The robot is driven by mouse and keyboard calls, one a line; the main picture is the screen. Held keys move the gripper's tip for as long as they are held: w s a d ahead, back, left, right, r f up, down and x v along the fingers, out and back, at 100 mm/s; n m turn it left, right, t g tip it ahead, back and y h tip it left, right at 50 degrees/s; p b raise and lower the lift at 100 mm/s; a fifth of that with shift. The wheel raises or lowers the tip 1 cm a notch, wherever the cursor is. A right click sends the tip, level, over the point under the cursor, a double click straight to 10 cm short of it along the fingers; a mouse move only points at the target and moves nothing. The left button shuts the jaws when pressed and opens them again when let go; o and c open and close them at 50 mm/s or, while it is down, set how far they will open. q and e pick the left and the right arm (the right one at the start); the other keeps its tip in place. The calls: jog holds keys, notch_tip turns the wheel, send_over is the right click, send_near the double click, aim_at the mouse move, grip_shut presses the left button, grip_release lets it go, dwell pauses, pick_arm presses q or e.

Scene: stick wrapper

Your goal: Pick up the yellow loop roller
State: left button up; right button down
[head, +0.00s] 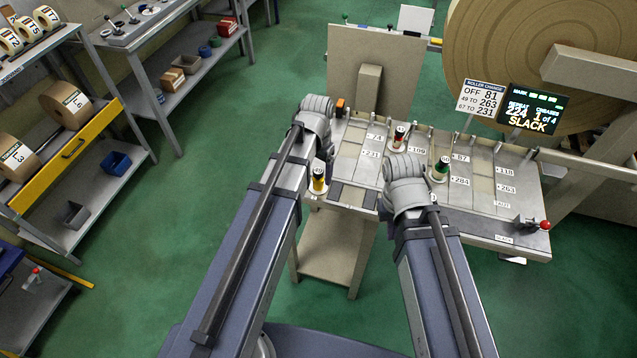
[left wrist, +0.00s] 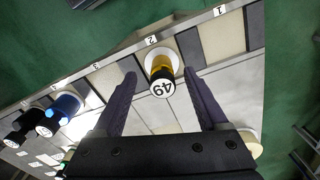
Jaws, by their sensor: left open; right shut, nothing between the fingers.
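The yellow loop roller (head: 319,181) stands at the front left of the grey bench, in the head view. In the left wrist view the yellow roller (left wrist: 162,72) shows its white end marked 49, by the slot labelled 2. My left gripper (left wrist: 160,78) is open, with one finger on each side of the roller and visible gaps to both. In the head view my left arm hides most of that gripper. My right gripper (head: 385,211) is shut and empty over the bench's front middle, mostly hidden by its own wrist.
A red-topped roller (head: 399,136) and a green-topped roller (head: 440,168) stand further back on the bench. A blue roller (left wrist: 66,105) and dark ones are left in the wrist view. A sign (head: 482,98) and a screen reading SLACK (head: 533,110) stand behind.

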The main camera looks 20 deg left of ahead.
aim_at(318, 180)
pick_arm(q)
jog(key=f+b, duration=0.2)
jog(key=f, duration=0.1)
jog(key=f+b, duration=0.1)
jog(key=shift+w+f+b, duration=0.25)
jog(key=shift+b, duration=0.15)
jog(key=shift+r, duration=0.1)
grip_shut()
